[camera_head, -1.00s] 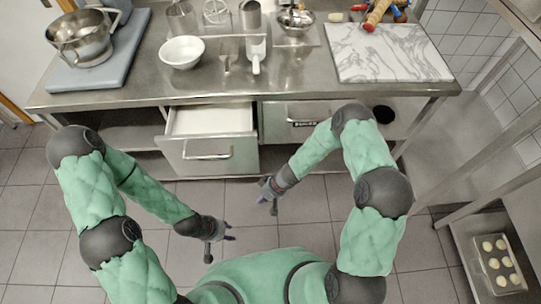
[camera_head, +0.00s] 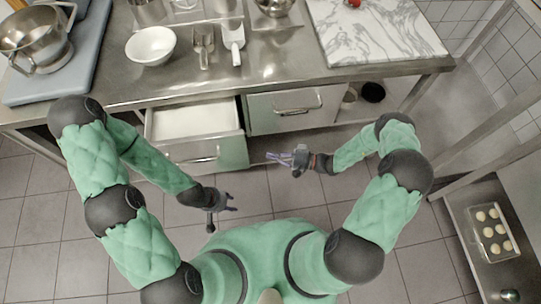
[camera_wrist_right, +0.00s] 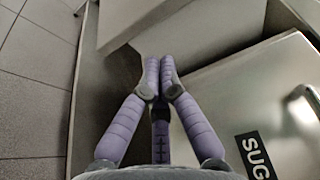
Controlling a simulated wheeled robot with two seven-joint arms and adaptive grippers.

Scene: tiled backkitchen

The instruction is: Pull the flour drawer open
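The left drawer (camera_head: 208,157) under the counter stands pulled out, with its white inside showing; it also shows in the right wrist view (camera_wrist_right: 185,30). No flour label is readable on it. The drawer to its right (camera_head: 290,113) is shut and carries a label reading "SUG" in the right wrist view (camera_wrist_right: 256,153). My left gripper (camera_head: 234,202) is open and empty, in front of and below the open drawer.
The steel counter (camera_head: 280,75) holds a white bowl (camera_head: 150,45), a scoop (camera_head: 233,40) and a marble board (camera_head: 380,35). A rack with a tray of pale rounds (camera_head: 490,245) stands at the right. The tiled floor (camera_head: 265,200) before the drawers is clear.

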